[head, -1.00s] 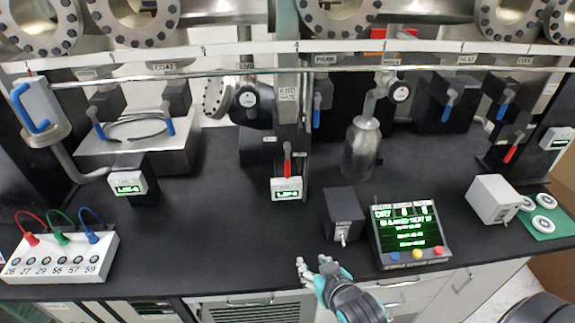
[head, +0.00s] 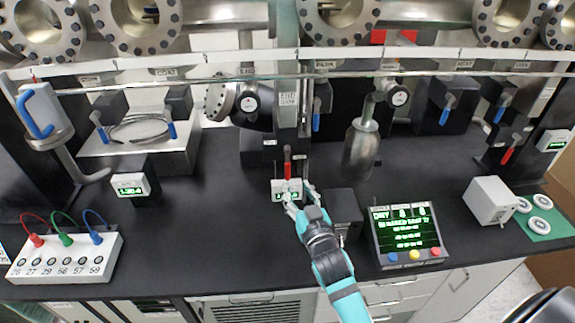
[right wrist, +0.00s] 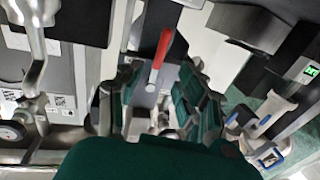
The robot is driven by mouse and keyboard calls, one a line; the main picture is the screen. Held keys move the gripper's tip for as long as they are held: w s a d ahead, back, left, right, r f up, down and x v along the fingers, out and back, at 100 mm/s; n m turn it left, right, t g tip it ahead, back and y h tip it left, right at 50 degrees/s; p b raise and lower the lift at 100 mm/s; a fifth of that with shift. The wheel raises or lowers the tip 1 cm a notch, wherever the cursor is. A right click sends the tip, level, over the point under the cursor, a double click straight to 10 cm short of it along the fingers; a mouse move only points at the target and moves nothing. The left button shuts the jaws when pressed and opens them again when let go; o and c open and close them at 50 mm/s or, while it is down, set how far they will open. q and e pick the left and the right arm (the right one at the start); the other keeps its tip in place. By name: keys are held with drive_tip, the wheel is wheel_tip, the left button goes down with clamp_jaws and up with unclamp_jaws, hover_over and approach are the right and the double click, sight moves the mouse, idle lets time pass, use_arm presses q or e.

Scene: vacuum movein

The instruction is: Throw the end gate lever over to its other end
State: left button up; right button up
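The end gate lever (head: 287,165) has a red handle that stands upright above a small white box with a green readout (head: 279,193). It is at the foot of the column labelled END GATE (head: 288,98). My right gripper (head: 297,196) is in front of the box and partly covers it, just below the red handle. In the right wrist view the red lever (right wrist: 162,47) shows beyond and between the spread dark green fingers (right wrist: 163,85). The gripper is open, and I cannot see it touching the lever. My left gripper is not in view.
A black box (head: 344,208) stands close to the right of my right gripper, beside the console with the green screen (head: 405,226). A horizontal rail (head: 210,79) crosses above.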

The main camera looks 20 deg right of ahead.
sight(288, 171)
drive_tip(key=w, duration=0.3)
drive_tip(key=w+p, duration=0.1)
drive_tip(key=w, duration=0.2)
drive_tip(key=w+d, duration=0.1)
drive_tip(key=w, duration=0.1)
drive_tip(key=shift+w, duration=0.4)
clamp_jaws()
drive_tip(key=shift+f, duration=0.1)
